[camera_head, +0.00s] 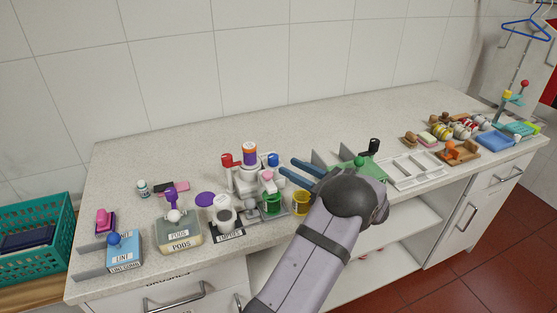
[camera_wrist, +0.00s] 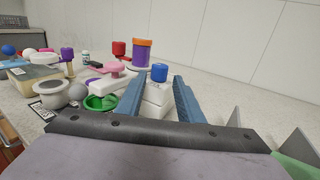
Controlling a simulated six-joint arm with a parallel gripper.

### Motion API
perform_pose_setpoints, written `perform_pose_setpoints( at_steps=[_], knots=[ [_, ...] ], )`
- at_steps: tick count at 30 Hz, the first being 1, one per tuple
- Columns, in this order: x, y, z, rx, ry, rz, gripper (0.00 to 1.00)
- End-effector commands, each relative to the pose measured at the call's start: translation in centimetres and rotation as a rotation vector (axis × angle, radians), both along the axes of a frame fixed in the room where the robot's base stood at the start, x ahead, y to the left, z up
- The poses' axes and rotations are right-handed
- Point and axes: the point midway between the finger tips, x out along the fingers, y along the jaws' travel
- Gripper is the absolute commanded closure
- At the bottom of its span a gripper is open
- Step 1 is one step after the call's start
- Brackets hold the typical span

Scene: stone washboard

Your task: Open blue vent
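The blue vent appears to be the blue cap (camera_head: 273,159) on the right arm of a white device (camera_head: 243,181). The device also carries a red cap (camera_head: 227,160) and a purple canister with an orange top (camera_head: 250,152). My gripper (camera_head: 287,166) is open just right of the blue cap, its blue fingers pointing at it. In the wrist view, the blue cap (camera_wrist: 159,73) shows in the gap between the spread fingertips of my gripper (camera_wrist: 159,82), beyond them. I see no contact. The white base below the cap is partly hidden by the fingers.
A pink knob (camera_wrist: 114,67) and a green cup (camera_wrist: 101,103) lie left of the fingers. A yellow cup (camera_head: 301,203) stands below them in the head view. A green box with upright grey plates (camera_head: 340,157) is to the right. The counter behind is clear.

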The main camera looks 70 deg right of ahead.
Motion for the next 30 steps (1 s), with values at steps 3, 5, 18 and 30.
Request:
perform_pose_setpoints(
  at_steps=[3, 5, 18, 30],
  knots=[
    [1.6, -0.4, 0.2, 0.002, -0.001, 0.004, 0.66],
    [2.4, -0.6, 0.2, 0.001, 0.000, 0.004, 0.66],
    [5.8, -1.7, 0.1, 0.000, 0.000, 0.001, 0.66],
    [5.8, -1.7, 0.0, 0.000, 0.000, 0.001, 0.97]
  ],
)
